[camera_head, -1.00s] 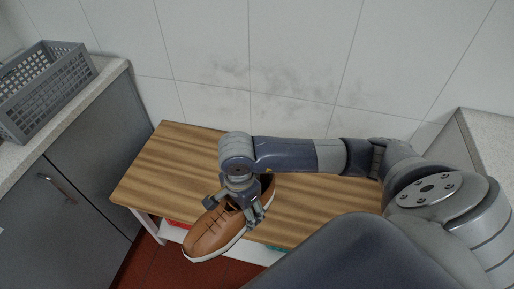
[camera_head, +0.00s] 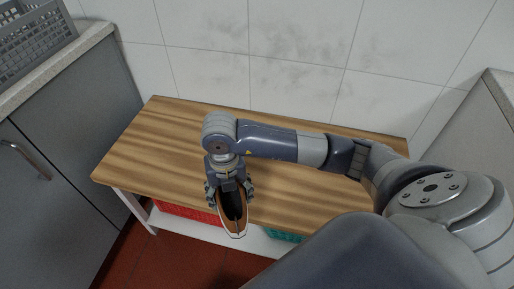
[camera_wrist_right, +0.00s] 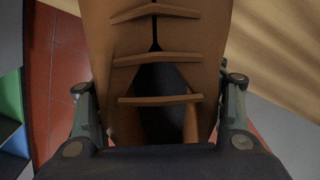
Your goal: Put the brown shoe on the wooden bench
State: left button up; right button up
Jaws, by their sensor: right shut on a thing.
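The brown shoe (camera_head: 233,222) is in my right gripper, in front of the wooden bench's front edge in the head view. Its dark opening and pale sole rim face me at the lower end; the gripper hides the rest. The wooden bench (camera_head: 145,150) has a bare striped top. My right gripper (camera_head: 230,193) is shut on the shoe, one finger on each side. In the right wrist view the shoe (camera_wrist_right: 155,60) shows its brown straps and dark opening between the fingers (camera_wrist_right: 160,112). I cannot tell its height above the bench. My left gripper is out of view.
Red (camera_head: 185,210) and teal (camera_head: 283,236) bins sit on the white shelf below the bench top. A grey cabinet (camera_head: 75,120) with a grey crate (camera_head: 30,40) stands left. A tiled wall is behind, and a counter (camera_head: 490,120) is right. The bench top's left part is free.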

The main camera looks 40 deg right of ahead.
jog(key=f+m+b, duration=0.1)
jog(key=m, duration=0.1)
jog(key=f+m+b, duration=0.1)
jog(key=m, duration=0.1)
jog(key=shift+w+a+f+m, duration=0.1)
jog(key=shift+w+f+m, duration=0.2)
jog(key=shift+w+f, duration=0.1)
jog(key=shift+w+f+m, duration=0.1)
jog(key=shift+w+m, duration=0.1)
jog(key=shift+m, duration=0.3)
jog(key=b, duration=0.2)
send_over(251, 171)
jog(key=shift+f, duration=0.7)
notch_tip(251, 171, down, 3)
jog(key=shift+r, duration=0.1)
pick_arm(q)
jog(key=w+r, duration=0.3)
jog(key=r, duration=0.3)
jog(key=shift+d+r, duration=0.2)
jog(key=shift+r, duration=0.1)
pick_arm(e)
jog(key=shift+f, duration=0.35)
jog(key=shift+f+b, duration=0.15)
jog(key=shift+b, duration=0.15)
jog(key=o, duration=1.3)
jog(key=shift+c, duration=0.2)
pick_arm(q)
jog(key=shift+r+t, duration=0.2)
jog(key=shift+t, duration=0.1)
